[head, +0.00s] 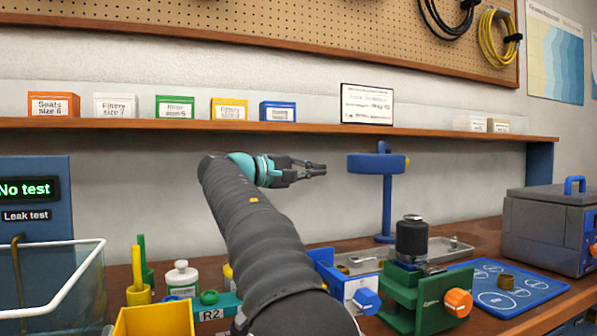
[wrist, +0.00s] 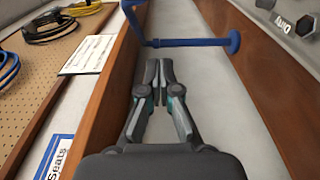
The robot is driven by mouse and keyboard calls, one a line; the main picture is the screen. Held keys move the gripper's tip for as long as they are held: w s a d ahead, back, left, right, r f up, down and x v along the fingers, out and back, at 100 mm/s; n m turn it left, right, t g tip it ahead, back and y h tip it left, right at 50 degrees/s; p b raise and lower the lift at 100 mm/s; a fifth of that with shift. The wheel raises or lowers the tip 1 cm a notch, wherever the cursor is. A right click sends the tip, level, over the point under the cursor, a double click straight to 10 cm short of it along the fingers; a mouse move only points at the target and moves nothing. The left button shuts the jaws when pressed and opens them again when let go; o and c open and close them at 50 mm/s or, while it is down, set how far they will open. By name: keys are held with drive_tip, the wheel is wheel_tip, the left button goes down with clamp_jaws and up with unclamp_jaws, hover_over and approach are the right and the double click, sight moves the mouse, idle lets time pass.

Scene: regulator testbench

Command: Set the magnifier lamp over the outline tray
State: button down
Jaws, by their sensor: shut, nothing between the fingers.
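The blue magnifier lamp (head: 377,164) stands upright on its post behind the bench fixtures, its head turned to the left. In the wrist view its blue post (wrist: 190,42) lies across the picture beyond my fingertips. The blue tray with white outlines (head: 535,288) lies flat at the right of the bench, to the right of the lamp and nearer; a small brass-coloured part sits on it. My gripper (head: 325,169) is shut and empty, left of the lamp head at about its height, with a gap between them. It also shows in the wrist view (wrist: 158,68).
A shelf (head: 250,125) with small labelled boxes runs above my gripper. A green fixture with a black cylinder (head: 412,240) and a metal tray (head: 450,246) stand around the lamp's foot. A grey case (head: 545,225) is at the far right.

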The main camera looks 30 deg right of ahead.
drive_tip(key=shift+s+d+b, duration=1.2)
drive_tip(key=shift+s+d, duration=0.65)
drive_tip(key=shift+d, duration=0.15)
drive_tip(key=shift+s, duration=0.1)
